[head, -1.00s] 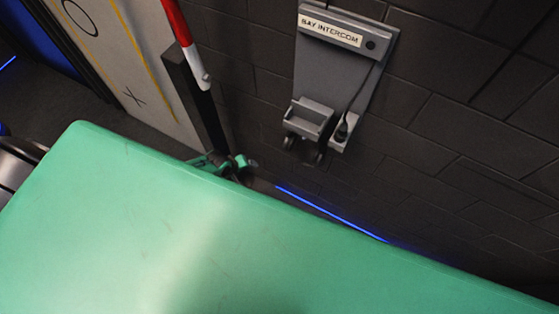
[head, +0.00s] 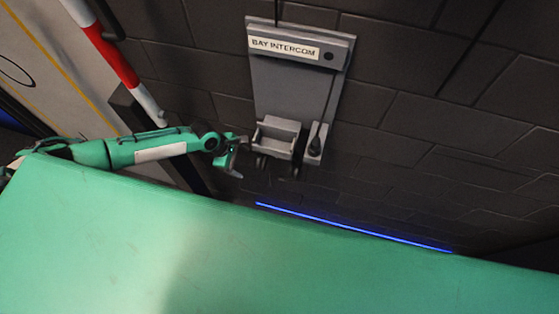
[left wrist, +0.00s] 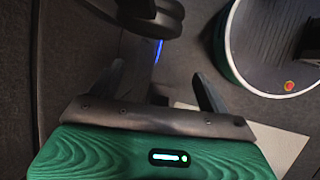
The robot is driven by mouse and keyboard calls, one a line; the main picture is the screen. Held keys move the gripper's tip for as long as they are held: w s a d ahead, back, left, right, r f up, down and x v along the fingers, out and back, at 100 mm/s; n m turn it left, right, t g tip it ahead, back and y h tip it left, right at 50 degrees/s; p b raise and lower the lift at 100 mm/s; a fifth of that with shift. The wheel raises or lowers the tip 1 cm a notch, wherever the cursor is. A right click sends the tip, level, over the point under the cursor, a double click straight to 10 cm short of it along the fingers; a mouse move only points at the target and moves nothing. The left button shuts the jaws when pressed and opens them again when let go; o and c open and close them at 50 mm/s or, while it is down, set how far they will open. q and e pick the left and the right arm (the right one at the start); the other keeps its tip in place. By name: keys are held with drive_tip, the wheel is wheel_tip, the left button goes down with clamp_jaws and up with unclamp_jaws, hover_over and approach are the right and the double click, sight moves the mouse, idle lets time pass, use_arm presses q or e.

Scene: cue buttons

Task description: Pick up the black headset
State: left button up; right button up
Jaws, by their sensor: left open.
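The black headset (head: 262,163) hangs at the grey cradle (head: 278,138) of the bay intercom panel on the dark wall. Its dark round ear cups show just under the cradle; its band is hard to make out. In the left wrist view the headset (left wrist: 150,14) shows as dark round cups at the top edge, beyond the fingertips. My left gripper (head: 236,159) is just left of the cradle and headset, open and empty. In the left wrist view its two dark fingers (left wrist: 160,82) stand apart with nothing between them. My right gripper is out of view.
The intercom panel (head: 292,90) has a small side holder (head: 316,145) right of the cradle. A blue light strip (head: 350,228) runs low along the wall.

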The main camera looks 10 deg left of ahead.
sight(257, 157)
use_arm(q)
drive_tip(key=w+d, duration=0.1)
drive_tip(key=d, duration=0.1)
drive_tip(key=d+p, duration=0.1)
drive_tip(key=w+d, duration=0.1)
drive_tip(key=d, duration=0.1)
drive_tip(key=shift+w+d+p, duration=0.3)
drive_tip(key=shift+p, duration=0.05)
drive_tip(key=shift+f, duration=0.6)
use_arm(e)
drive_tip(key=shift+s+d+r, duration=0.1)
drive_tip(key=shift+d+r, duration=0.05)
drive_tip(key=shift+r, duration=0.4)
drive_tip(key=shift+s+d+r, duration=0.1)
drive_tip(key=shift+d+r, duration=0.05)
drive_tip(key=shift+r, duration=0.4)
use_arm(q)
drive_tip(key=shift+c, duration=0.2)
